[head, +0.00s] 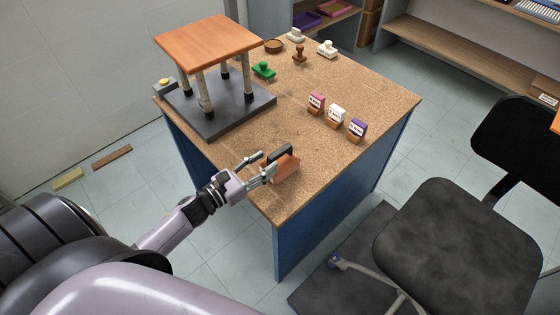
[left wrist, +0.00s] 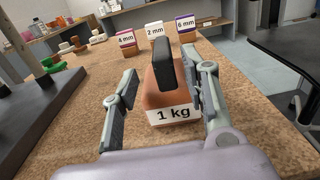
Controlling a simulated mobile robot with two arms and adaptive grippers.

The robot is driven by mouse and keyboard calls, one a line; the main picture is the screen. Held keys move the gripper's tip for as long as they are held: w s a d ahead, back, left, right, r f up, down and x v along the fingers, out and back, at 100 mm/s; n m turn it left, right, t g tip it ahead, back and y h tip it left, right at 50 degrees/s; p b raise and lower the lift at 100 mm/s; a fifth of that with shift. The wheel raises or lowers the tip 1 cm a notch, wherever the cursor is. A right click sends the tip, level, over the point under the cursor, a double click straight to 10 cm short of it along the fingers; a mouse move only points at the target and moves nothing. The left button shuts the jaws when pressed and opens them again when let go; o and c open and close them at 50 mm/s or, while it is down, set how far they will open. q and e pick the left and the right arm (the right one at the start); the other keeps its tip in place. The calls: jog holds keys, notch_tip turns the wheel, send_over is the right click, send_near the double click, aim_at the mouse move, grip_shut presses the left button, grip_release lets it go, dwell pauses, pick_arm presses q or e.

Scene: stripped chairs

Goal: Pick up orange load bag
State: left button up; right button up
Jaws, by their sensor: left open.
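The orange load bag (head: 286,168) stands on the cork-topped table near its front edge. In the left wrist view the bag (left wrist: 160,97) shows a "1 kg" label and a black handle on top. My left gripper (head: 268,164) is at the bag. In the left wrist view its open fingers (left wrist: 163,95) stand on either side of the bag, with a gap visible at the left finger; I cannot tell whether the right finger touches. The bag rests on the table top. My right gripper is not in view.
A wooden platform on posts (head: 208,40) stands on a dark base behind left. Three labelled blocks (head: 336,114) stand to the right. A green stamp (head: 263,69) and other stamps are at the back. A black chair (head: 450,245) is right of the table (head: 225,165).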

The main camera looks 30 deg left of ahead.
aim_at(280, 153)
pick_arm(q)
jog(key=shift+w+d, duration=0.25)
jog(key=shift+w, duration=0.35)
jog(key=x, duration=0.1)
jog(key=p+x, duration=0.1)
jog(key=x, duration=0.2)
jog(key=shift+w+d+r+p, duration=0.1)
jog(key=shift+d+r+p, duration=0.2)
jog(key=shift+r, duration=0.05)
jog(key=shift+w+d+f, duration=0.1)
jog(key=shift+w, duration=0.25)
jog(key=shift+c, duration=0.6)
grip_shut()
jog(key=shift+r, duration=0.2)
